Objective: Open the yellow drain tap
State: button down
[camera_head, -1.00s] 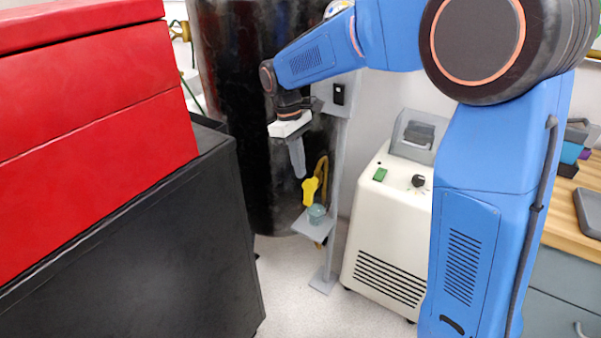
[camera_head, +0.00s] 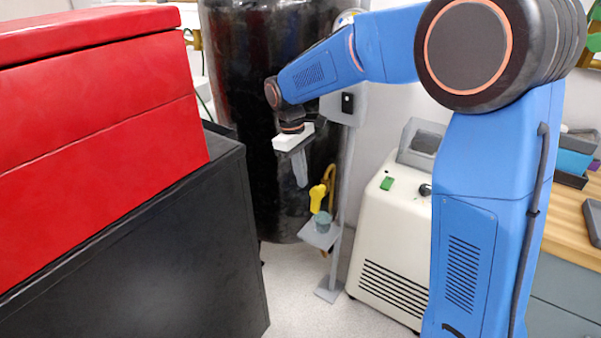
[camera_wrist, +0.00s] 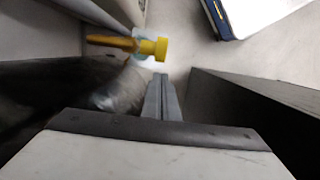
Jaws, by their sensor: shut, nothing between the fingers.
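The yellow drain tap (camera_head: 317,199) sits low on a small stand beside the black tank, above a grey-green cup. In the wrist view the yellow tap (camera_wrist: 152,48) is near the top, just beyond my fingertips. My gripper (camera_head: 301,178) points down, above and slightly left of the tap in the head view. Its fingers are together and empty, and also show in the wrist view (camera_wrist: 161,80). They look apart from the tap, though the exact gap is hard to tell.
The grey-green cup (camera_head: 322,221) stands on a small grey shelf (camera_head: 328,238) under the tap. A big black tank (camera_head: 260,150) is behind. A white machine (camera_head: 390,250) stands right. A black cabinet (camera_head: 150,240) with a red box on it is left. Floor shows between.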

notch_tip(320, 180, down, 7)
jog(key=d, duration=0.1)
jog(key=shift+s+d, duration=0.15)
jog(key=shift+s, duration=0.25)
jog(key=shift+s+d+f, duration=0.15)
jog(key=shift+s+d, duration=0.2)
jog(key=shift+s, duration=0.05)
jog(key=shift+d+r, duration=0.1)
jog(key=shift+r, duration=0.1)
notch_tip(320, 180, up, 11)
jog(key=w+a, duration=0.2)
jog(key=shift+a+f, duration=0.2)
dwell(0.6)
